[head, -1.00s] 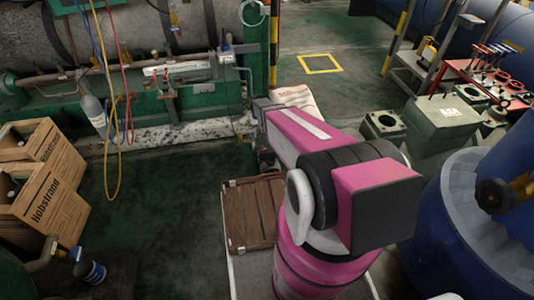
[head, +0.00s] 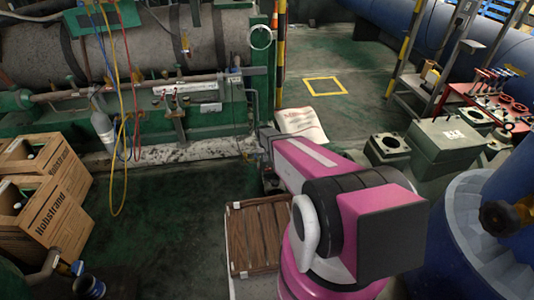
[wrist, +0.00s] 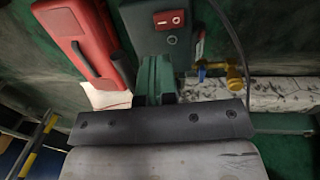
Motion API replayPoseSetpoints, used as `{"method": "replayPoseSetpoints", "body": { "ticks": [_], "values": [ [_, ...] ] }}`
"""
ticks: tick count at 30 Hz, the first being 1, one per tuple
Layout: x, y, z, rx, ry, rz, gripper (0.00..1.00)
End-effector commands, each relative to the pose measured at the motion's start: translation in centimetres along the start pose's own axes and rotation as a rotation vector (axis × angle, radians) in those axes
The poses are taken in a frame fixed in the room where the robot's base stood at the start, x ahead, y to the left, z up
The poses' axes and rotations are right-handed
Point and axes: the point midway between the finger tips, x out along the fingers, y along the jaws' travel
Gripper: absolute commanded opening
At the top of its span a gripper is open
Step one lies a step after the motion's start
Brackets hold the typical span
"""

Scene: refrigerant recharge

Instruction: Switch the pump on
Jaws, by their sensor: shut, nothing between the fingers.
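In the wrist view, a dark box that appears to be the pump stands ahead of my gripper. Which way the switch is set is too small to tell. My gripper (wrist: 155,65) is shut and empty, its fingers pointing at the box just below the switch. I cannot tell whether they touch it. In the head view my pink arm hides most of the gripper and the box.
A red case (wrist: 80,35) stands left of the box, and a brass valve (wrist: 235,76) is at right. In the head view, a wooden crate (head: 258,235) lies beside my arm. Cardboard boxes (head: 45,195) stand left. Open floor (head: 170,205) lies between.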

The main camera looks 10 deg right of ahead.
Motion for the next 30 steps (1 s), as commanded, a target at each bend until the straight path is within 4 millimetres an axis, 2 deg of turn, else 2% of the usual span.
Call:
{"method": "replayPoseSetpoints", "body": {
  "ticks": [1, 6, 12, 18, 30],
  "values": [
    [1.1, 0.0, -0.2, 0.0, -0.001, 0.0, 0.0],
    [4.2, 0.0, -0.2, 0.0, -0.001, 0.0, 0.0],
    [6.9, 0.0, -0.1, 0.001, 0.0, 0.0, 0.0],
    [8.1, 0.1, -0.1, 0.001, 0.0, 0.0, 0.0],
    [8.2, 0.1, 0.0, 0.0, 0.0, 0.0, 0.0]
  ]
}}
